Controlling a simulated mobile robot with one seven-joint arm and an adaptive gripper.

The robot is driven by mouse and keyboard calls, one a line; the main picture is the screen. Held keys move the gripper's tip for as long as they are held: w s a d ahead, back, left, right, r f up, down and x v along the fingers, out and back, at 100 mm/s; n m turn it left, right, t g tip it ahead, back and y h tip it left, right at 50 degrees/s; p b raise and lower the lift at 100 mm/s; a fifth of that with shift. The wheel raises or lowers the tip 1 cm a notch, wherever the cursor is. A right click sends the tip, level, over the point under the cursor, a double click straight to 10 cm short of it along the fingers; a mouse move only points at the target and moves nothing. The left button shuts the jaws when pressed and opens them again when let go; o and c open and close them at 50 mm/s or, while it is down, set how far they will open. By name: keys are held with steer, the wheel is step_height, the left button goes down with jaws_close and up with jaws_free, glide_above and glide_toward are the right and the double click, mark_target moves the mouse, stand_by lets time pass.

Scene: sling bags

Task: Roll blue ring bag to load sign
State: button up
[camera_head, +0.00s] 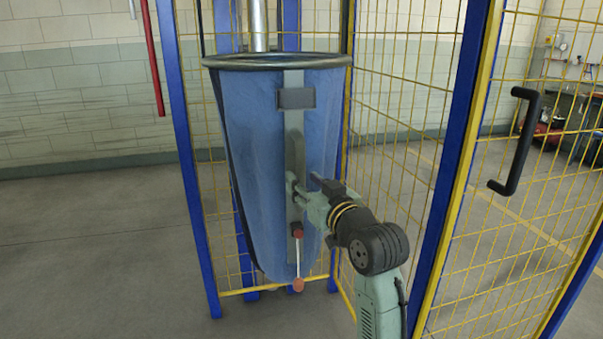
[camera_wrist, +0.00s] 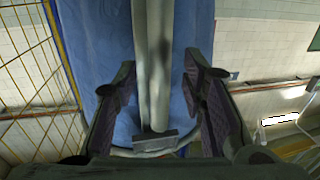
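The blue ring bag (camera_head: 255,140) hangs upright inside the cage in the head view, with a grey metal ring around its open top. A grey strap (camera_head: 293,140) with a dark patch runs down its front. My gripper (camera_head: 300,192) is at the strap about halfway down the bag. In the wrist view, the gripper (camera_wrist: 162,95) has its two fingers apart on either side of the strap (camera_wrist: 153,70), with gaps visible. The bag (camera_wrist: 80,40) fills the space behind it. I cannot make out a load sign in either view.
Blue posts (camera_head: 184,150) and yellow mesh (camera_head: 400,100) stand around the bag. A mesh door with a black handle (camera_head: 518,140) is close at right. A short cord with red ends (camera_head: 298,262) hangs low on the bag. Open floor (camera_head: 90,240) lies at left.

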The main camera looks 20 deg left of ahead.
steer(key=shift+x, duration=1.4)
steer(key=shift+c, duration=0.4)
jaws_close()
